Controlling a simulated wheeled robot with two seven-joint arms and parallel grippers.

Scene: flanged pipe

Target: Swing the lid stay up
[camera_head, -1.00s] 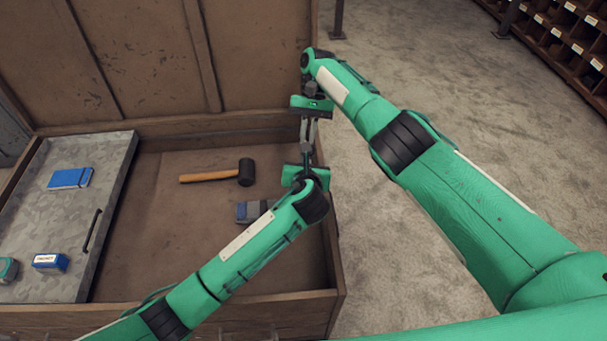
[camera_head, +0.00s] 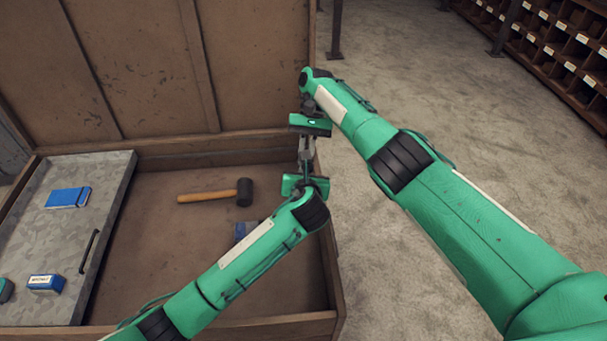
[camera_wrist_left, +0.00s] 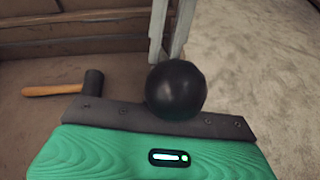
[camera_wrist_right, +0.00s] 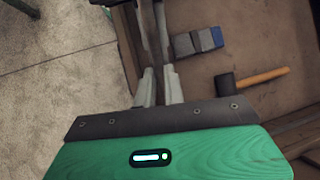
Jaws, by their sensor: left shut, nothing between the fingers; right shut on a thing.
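My right gripper (camera_head: 308,143) is at the right wall of the open chest, near its back corner, with its fingers shut on what seems to be the lid stay. The stay is too small and covered to make out. In the right wrist view the fingers (camera_wrist_right: 159,88) point to another pair of pale fingers (camera_wrist_right: 152,28). My left gripper (camera_head: 306,165) is just in front of the right one, shut and empty, its fingers close to the right's. In the left wrist view a black ball (camera_wrist_left: 176,90) covers the finger bases; I cannot tell what it joins.
The chest lid (camera_head: 150,70) stands open at the back. A mallet (camera_head: 215,193) and a blue-grey block (camera_wrist_right: 198,42) lie on the chest floor. Floor right of the chest is clear.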

